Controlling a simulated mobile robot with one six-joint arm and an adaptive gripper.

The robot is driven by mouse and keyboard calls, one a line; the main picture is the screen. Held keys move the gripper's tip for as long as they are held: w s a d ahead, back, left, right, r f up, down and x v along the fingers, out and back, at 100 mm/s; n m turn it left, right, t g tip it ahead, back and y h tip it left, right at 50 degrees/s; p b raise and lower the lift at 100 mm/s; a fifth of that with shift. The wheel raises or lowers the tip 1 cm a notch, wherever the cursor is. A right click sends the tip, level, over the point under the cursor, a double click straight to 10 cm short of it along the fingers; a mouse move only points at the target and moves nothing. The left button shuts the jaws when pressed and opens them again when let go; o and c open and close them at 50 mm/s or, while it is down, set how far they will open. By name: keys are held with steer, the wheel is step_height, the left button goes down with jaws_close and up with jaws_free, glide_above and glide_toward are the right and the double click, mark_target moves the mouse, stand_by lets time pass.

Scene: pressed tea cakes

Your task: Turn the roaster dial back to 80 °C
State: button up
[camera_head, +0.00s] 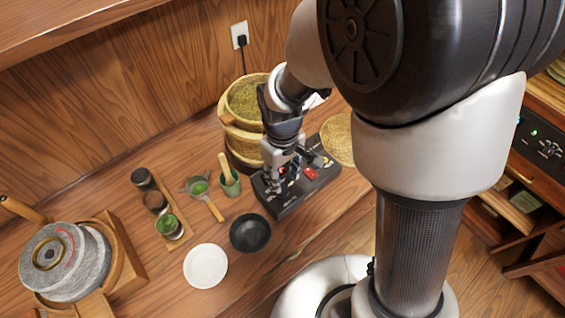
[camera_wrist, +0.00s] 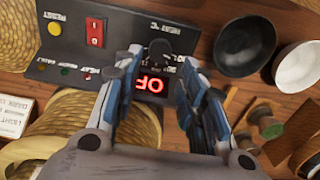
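The roaster's black control panel (camera_head: 290,203) lies on the wooden counter; in the wrist view its face (camera_wrist: 72,55) shows upside down. The black dial (camera_wrist: 159,48) sits near the panel's edge, between and just beyond my fingertips. My gripper (camera_wrist: 161,58) is open around the dial, with a gap visible beside it; contact cannot be told. A red lit display (camera_wrist: 152,84) shows between the fingers, its digits inverted and partly covered, so the reading is unclear. In the head view my gripper (camera_head: 284,166) is low over the panel and hides the dial.
A red rocker switch (camera_wrist: 96,32) and yellow button (camera_wrist: 54,29) are on the panel. The basket roaster (camera_head: 239,112) stands behind it and a woven disc (camera_head: 338,138) to its right. A black bowl (camera_head: 250,232), white bowl (camera_head: 206,265) and green cup (camera_head: 230,185) stand left.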

step_height(320, 180, up, 5)
steer(key=shift+r, duration=0.1)
stand_by(0.6)
steer(key=s+d+r+m+t, duration=0.4)
steer(key=s+d+r+m, duration=0.3)
steer(key=s+d+r, duration=0.4)
step_height(320, 180, up, 4)
steer(key=s, duration=0.2)
steer(key=shift+s+t, duration=0.3)
steer(key=shift+s, duration=0.05)
